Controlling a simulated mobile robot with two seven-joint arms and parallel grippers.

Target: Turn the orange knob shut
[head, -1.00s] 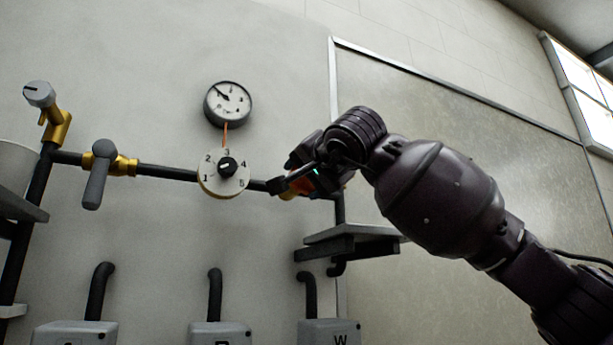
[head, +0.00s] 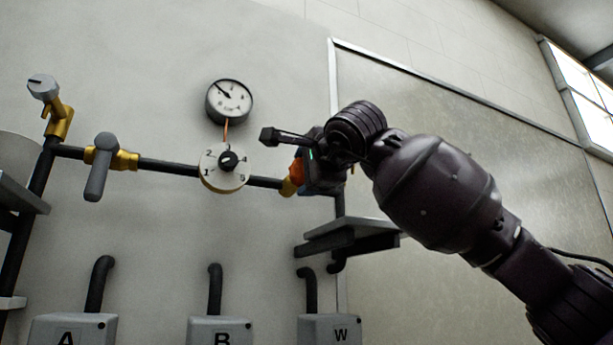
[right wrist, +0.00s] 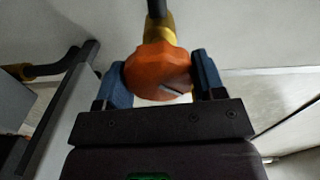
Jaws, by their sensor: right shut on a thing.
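The orange knob (right wrist: 158,72) sits on a brass valve body (right wrist: 158,28) in the right wrist view. A white mark shows on its face. In the head view a part of the orange knob (head: 297,170) shows at the right end of the dark pipe, mostly hidden by my gripper. My right gripper (right wrist: 160,80) has a blue finger on each side of the knob and is shut on it. In the head view my right gripper (head: 304,172) is seen from behind at the knob. My left gripper is not in view.
A white dial (head: 224,168) numbered 1 to 5 is on the pipe, below a pressure gauge (head: 229,100). A grey lever valve (head: 99,167) and a grey-capped brass valve (head: 44,90) are at left. A shelf (head: 350,236) juts out below my gripper. Boxes labelled A, B and W stand low.

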